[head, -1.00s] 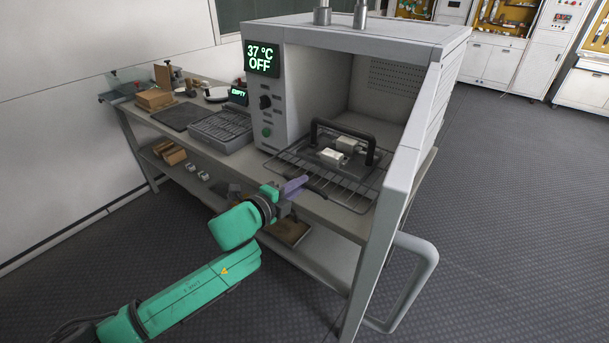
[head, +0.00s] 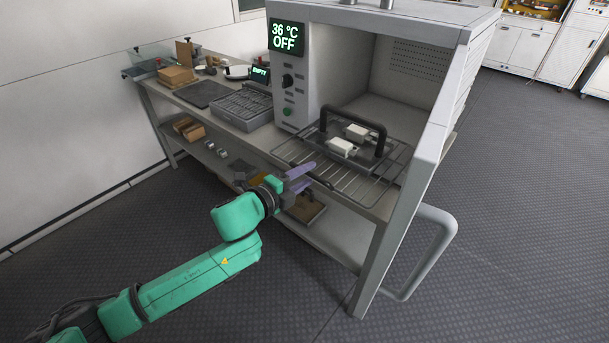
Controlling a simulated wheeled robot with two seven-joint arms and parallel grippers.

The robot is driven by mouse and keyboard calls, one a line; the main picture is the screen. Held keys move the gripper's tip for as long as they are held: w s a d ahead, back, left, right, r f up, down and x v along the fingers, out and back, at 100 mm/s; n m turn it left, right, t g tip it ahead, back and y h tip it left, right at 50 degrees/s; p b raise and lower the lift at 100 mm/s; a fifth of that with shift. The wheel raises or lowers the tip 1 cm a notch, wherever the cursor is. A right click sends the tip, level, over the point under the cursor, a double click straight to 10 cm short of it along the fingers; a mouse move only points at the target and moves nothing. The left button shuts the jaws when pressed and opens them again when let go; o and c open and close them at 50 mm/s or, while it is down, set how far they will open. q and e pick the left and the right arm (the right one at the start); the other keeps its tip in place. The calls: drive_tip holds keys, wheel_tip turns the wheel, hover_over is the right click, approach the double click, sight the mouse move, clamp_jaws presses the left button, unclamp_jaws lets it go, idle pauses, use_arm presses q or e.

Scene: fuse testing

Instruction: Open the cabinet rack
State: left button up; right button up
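The cabinet (head: 297,75) is a grey box with an open front and a display reading 36 °C OFF. Its wire rack (head: 372,185) lies level in the opening, with its front edge at the front of the bench. A dark tray with a tall black handle (head: 350,115) stands on the rack and carries two white blocks (head: 342,148). My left gripper (head: 308,178) is just in front of the rack's front edge, low and to the left. Its two purple fingers are apart with nothing visible between them. I cannot tell whether they touch the rack. My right gripper is not in view.
A white upright panel (head: 415,175) borders the opening on the right, with a large loop handle (head: 445,235) low beside it. A grey slotted tray (head: 240,108), a dark mat (head: 202,94) and boxes stand on the bench at left. A lower shelf holds small items. The floor is clear.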

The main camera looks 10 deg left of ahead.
use_arm(q)
drive_tip(key=b+v, duration=0.3)
drive_tip(key=v, duration=1.1)
drive_tip(key=shift+s+r+b, duration=0.15)
drive_tip(key=shift+s+b, duration=0.05)
drive_tip(key=shift+b, duration=0.15)
drive_tip(key=shift+a, duration=0.1)
